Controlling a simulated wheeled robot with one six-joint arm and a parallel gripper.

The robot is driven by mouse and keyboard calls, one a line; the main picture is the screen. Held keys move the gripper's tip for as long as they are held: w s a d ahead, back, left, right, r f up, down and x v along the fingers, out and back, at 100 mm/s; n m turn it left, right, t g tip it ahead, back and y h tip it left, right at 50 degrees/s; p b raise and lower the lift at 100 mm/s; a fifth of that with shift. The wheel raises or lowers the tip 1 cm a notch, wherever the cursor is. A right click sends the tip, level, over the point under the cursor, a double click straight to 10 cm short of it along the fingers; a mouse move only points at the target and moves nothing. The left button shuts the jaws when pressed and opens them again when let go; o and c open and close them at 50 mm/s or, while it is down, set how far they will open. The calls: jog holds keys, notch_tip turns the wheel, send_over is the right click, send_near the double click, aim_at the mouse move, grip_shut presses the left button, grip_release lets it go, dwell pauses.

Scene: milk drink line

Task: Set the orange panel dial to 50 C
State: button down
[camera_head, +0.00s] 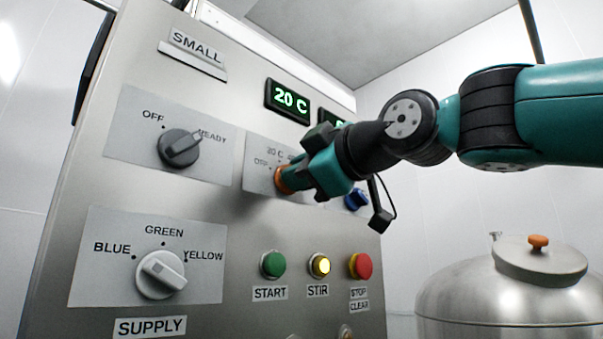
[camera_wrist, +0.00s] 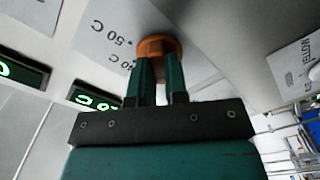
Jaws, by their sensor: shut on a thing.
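The orange dial (camera_head: 281,180) sits on the control panel, mostly hidden behind my gripper in the head view. In the wrist view the orange dial (camera_wrist: 158,46) shows between my fingertips, with a "50 C" label beside it. My gripper (camera_head: 290,179) is shut on the dial; its two fingers also show in the wrist view (camera_wrist: 160,72). A green display (camera_head: 288,101) above the dial reads "20 C". The dial's pointer is hidden, so I cannot tell its mark.
A black ready dial (camera_head: 180,148) and a white supply dial (camera_head: 161,274) are on the left. Green start (camera_head: 273,264), lit yellow stir (camera_head: 320,265) and red stop (camera_head: 360,265) buttons lie below. A blue dial (camera_head: 356,199) is close right. A steel tank (camera_head: 500,305) stands at lower right.

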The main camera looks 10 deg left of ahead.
jog(key=m, duration=0.8)
jog(key=m+p, duration=0.1)
jog(key=m, duration=1.5)
jog(key=shift+w+f, duration=0.15)
jog(key=shift+f, duration=0.15)
jog(key=c, duration=1.1)
grip_release()
jog(key=shift+c, duration=0.2)
jog(key=shift+r, duration=0.15)
jog(key=shift+d, duration=0.15)
